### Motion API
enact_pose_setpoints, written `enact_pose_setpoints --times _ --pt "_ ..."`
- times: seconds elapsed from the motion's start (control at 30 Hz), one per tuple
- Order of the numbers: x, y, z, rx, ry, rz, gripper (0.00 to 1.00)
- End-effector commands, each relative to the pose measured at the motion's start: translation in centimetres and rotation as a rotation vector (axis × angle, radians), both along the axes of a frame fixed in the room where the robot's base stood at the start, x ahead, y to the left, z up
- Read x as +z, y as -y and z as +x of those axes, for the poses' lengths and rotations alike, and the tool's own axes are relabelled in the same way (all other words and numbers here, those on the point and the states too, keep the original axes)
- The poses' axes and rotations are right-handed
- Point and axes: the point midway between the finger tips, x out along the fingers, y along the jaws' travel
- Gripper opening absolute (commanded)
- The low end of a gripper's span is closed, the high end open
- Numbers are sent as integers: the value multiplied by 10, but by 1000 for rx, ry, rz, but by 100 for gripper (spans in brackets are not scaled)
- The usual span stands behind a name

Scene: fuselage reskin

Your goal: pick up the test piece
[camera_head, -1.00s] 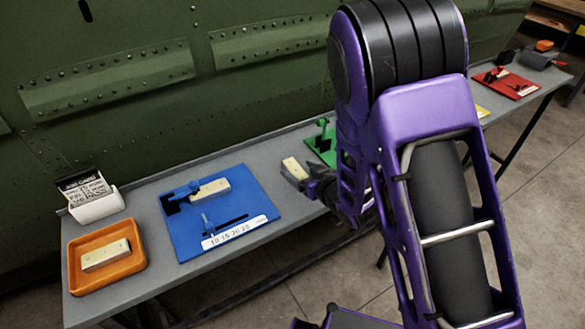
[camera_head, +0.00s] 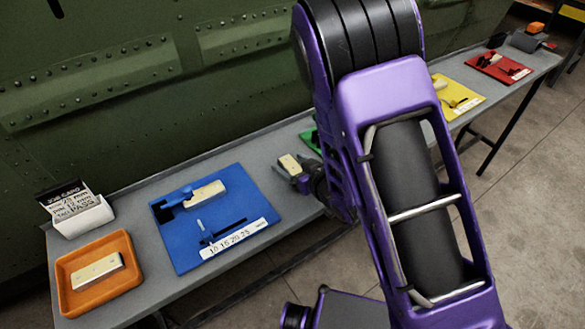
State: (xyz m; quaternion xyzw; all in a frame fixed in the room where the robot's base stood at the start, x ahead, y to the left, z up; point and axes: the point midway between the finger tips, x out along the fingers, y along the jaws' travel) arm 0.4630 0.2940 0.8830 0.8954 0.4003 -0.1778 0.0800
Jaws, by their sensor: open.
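Several similar pale blocks are in view, and I cannot tell from looks alone which is the test piece. One pale block (camera_head: 289,163) is at the fingertips of my gripper (camera_head: 292,177), near the table's front edge. My gripper is open; its dark fingers are small here, and I cannot tell whether the block sits between them. A second pale block (camera_head: 97,271) lies in the orange tray (camera_head: 128,247) at the left. A third pale block (camera_head: 207,193) lies on the blue board (camera_head: 182,254). My purple arm hides part of the table's middle.
A card holder (camera_head: 82,217) with a partly legible card stands behind the tray. A green board (camera_head: 311,141) is mostly hidden behind my arm. Yellow (camera_head: 466,103) and red (camera_head: 507,70) boards lie farther right. A green riveted fuselage panel (camera_head: 120,120) rises behind the table.

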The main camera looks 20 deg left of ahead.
Motion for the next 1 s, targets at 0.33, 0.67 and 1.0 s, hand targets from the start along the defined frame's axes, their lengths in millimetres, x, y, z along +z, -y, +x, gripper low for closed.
enact_pose_setpoints --times 0.33,0.67,1.0 --pt "0 0 0 0 0 0 30" --pt "0 0 0 0 1 1 0" --pt "13 -1 0 0 1 3 0"
